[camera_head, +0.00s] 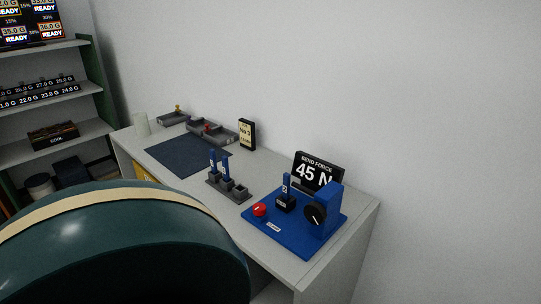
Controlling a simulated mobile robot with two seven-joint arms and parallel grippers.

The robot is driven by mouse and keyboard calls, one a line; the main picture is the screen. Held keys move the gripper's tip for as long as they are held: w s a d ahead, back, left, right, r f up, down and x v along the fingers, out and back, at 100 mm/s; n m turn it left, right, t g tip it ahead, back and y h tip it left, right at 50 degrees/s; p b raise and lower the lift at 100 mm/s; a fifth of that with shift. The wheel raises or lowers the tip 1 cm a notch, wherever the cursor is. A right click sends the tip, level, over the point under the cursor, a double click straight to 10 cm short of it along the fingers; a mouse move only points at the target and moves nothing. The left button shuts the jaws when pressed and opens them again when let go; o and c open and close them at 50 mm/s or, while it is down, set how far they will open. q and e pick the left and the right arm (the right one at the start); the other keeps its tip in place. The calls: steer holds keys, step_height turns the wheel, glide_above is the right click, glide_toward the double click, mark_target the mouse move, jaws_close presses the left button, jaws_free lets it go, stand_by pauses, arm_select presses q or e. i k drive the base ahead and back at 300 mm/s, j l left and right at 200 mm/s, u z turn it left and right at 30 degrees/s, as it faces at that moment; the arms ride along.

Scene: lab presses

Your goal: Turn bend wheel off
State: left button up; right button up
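The bend wheel is a black round knob (315,215) with a light pointer mark, on the front face of a blue upright block (330,207). The block stands at the right side of a blue base plate (277,240) on the desk. A black sign behind it (317,172) reads "BEND FORCE 45 N". A red button (260,209) sits at the plate's left. A blue piece stands upright in a black holder (286,203) between button and wheel. Neither gripper is in view.
A large dark green rounded shape with a tan band (120,250) blocks the lower left. The desk (270,171) also holds a grey rack with blue pieces (228,186), a dark mat (188,154), a small display (247,134) and grey trays (212,132). Shelves (50,106) stand at left.

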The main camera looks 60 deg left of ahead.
mark_target(316, 213)
steer(key=i+l+u, duration=0.1)
steer(key=u, duration=0.3)
steer(key=l+u, duration=0.1)
steer(key=u, duration=0.25)
steer(key=i+l+u, duration=0.1)
steer(key=u, duration=0.3)
steer(key=l+u, duration=0.15)
steer(key=u, duration=0.25)
steer(key=i+l, duration=0.05)
